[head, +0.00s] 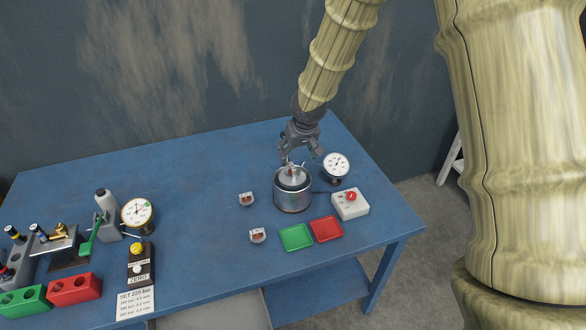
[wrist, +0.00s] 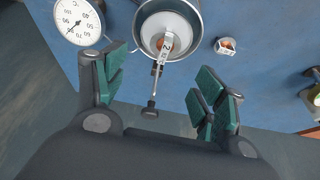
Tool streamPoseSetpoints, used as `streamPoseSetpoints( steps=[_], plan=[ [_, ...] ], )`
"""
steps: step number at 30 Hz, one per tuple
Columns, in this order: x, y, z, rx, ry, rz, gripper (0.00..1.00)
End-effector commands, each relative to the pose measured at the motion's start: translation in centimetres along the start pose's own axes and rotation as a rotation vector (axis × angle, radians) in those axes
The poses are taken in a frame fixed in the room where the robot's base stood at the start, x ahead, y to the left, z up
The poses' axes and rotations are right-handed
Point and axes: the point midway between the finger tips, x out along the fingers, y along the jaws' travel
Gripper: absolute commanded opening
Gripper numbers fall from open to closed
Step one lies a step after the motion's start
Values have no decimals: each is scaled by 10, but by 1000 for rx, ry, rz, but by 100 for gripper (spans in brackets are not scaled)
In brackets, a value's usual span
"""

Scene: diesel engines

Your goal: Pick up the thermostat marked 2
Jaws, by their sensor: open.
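A metal pot (head: 292,200) stands at the right part of the blue bench, and it also shows in the wrist view (wrist: 194,18). A thermostat (wrist: 166,42) with a white tag reading 2 sits in the pot's opening, with a thin rod and dark knob (wrist: 150,112) reaching out toward me. In the head view it is small and partly hidden by my gripper. My gripper (head: 300,156) is open and empty just above the pot. In the wrist view its green-padded fingers (wrist: 158,72) stand on either side of the rod, apart from it.
A dial thermometer (head: 336,165) stands close right of the pot. A white box with a red knob (head: 350,203), a red tray (head: 326,229) and a green tray (head: 296,237) lie in front. Two small white-and-copper parts (head: 246,199) (head: 257,236) lie to the left. The bench's middle is clear.

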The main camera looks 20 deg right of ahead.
Motion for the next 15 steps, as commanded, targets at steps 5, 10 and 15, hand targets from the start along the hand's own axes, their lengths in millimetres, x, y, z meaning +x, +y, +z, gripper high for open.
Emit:
streamPoseSetpoints(
  steps=[5,10,15],
  plan=[
    [21,-4,0,-7,-3,-1,70],
    [33,-4,0,-6,-1,-2,70],
    [38,-3,0,-4,-1,-2,70]
  ],
)
